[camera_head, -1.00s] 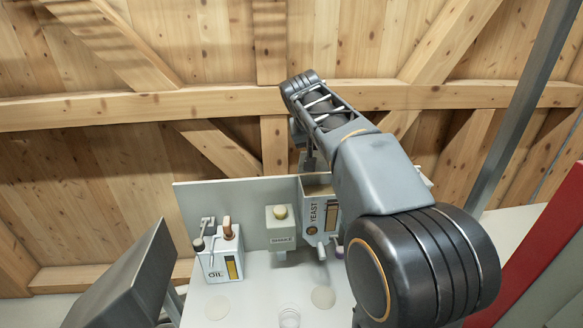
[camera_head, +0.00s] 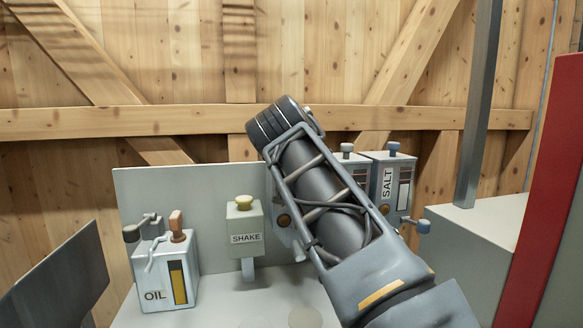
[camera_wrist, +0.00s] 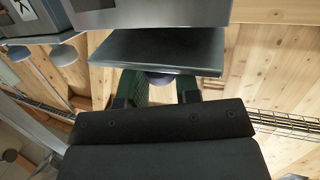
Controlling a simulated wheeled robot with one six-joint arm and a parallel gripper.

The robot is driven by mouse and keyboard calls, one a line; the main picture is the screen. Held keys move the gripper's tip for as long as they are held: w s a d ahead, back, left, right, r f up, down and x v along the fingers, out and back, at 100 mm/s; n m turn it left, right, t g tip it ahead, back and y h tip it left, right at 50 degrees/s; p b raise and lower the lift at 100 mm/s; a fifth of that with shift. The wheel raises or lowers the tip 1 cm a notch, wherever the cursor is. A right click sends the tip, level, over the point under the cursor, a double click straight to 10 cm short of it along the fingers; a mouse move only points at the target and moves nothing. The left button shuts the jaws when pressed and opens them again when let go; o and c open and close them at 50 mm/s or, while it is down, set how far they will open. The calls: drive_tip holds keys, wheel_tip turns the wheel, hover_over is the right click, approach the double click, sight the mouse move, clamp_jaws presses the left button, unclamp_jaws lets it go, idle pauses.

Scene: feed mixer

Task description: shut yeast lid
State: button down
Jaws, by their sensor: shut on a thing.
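My gripper (camera_wrist: 161,86) shows in the wrist view with its two dark green fingers on either side of a dark round knob (camera_wrist: 160,77). The knob is on a flat grey plate, the yeast lid (camera_wrist: 165,52), just beyond the fingertips. A grey box (camera_wrist: 150,14) lies beyond the plate; I cannot tell clearly how the lid sits against it. In the head view my arm covers my gripper and nearly all of the yeast box; only a sliver of the box (camera_head: 282,216) shows at the arm's left side.
A shake dispenser (camera_head: 244,232) and a white oil box (camera_head: 166,271) stand left of my arm. A salt box (camera_head: 391,184) stands to its right, with a similar box (camera_head: 354,165) beside it. A grey post (camera_head: 478,105) and red panel (camera_head: 541,195) are farther right.

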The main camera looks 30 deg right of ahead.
drive_tip(key=shift+s+a+f+t+b, duration=0.1)
drive_tip(key=shift+s+f+t+b, duration=0.15)
drive_tip(key=shift+f+t+b, duration=0.45)
drive_tip(key=shift+s+f+g+b, duration=0.1)
drive_tip(key=shift+f+g+b, duration=0.25)
drive_tip(key=shift+b, duration=0.75)
drive_tip(key=shift+f, duration=0.1)
drive_tip(key=c, duration=0.8)
unclamp_jaws()
drive_tip(key=shift+b+v, duration=1.65)
drive_tip(key=shift+v, duration=5.35)
